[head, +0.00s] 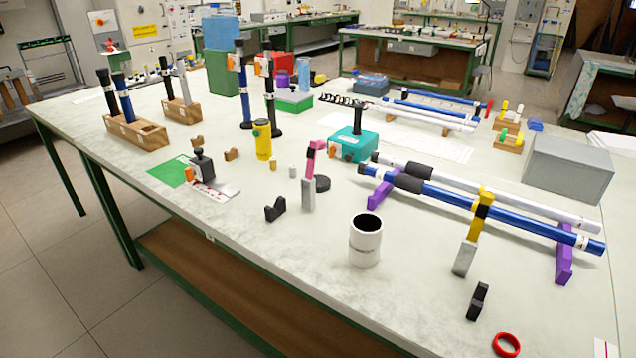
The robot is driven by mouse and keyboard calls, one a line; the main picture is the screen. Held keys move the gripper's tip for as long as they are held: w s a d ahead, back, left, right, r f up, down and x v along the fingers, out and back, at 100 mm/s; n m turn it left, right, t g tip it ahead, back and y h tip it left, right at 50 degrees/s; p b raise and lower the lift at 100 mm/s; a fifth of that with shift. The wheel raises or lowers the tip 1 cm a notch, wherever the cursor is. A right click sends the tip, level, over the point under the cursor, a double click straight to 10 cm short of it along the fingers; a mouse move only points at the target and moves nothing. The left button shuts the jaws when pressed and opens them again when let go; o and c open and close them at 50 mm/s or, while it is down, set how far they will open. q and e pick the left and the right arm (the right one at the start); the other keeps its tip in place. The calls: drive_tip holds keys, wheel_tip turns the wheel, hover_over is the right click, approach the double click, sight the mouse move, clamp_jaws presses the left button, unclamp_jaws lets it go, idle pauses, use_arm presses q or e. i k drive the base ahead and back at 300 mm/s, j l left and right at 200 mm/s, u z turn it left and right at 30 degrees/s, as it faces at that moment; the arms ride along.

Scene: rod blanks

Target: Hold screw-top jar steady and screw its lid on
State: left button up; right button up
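A white, open-topped cylinder (366,243) stands upright near the front middle of the bench in the head view. It looks like the screw-top jar, and its dark inside shows with nothing on top. A flat black disc (322,184) lies on the bench behind it and to the left, apart from it. It may be the lid, but I cannot tell for sure. Neither of my grippers is in view.
Left of the disc stands a pink-and-grey tool (308,190); a yellow-and-grey tool (467,252) is to the jar's right. A red ring (506,345) lies near the front edge.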

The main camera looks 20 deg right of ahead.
sight(366, 228)
drive_tip(key=i+j, duration=0.45)
drive_tip(key=j, duration=0.15)
drive_tip(key=i+j, duration=0.5)
drive_tip(key=j, duration=0.15)
drive_tip(key=u, duration=0.05)
